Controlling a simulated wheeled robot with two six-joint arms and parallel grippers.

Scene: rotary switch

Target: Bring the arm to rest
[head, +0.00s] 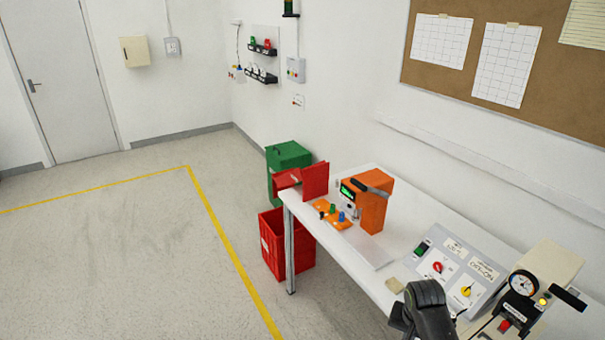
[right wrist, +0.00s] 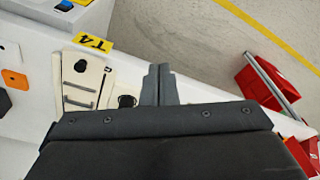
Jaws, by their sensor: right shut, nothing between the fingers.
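The grey switch panel (head: 450,277) stands on the white table at the lower right of the head view. It has a red rotary knob (head: 437,267) and a yellow rotary knob (head: 466,291). My dark right arm (head: 427,303) is in front of the panel's near edge and hides part of it. In the right wrist view my right gripper (right wrist: 158,82) is shut and empty, its fingers together over the table edge. A beige plate (right wrist: 82,80) with black knobs lies beside the fingers, near a yellow T4 label (right wrist: 93,43). My left gripper is out of view.
A gauge device (head: 523,284) stands right of the panel. An orange machine (head: 370,205) and small coloured knobs (head: 333,213) are further back on the table (head: 400,240). Red crates (head: 287,243) and a green bin (head: 287,165) stand beyond. The floor at left is clear.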

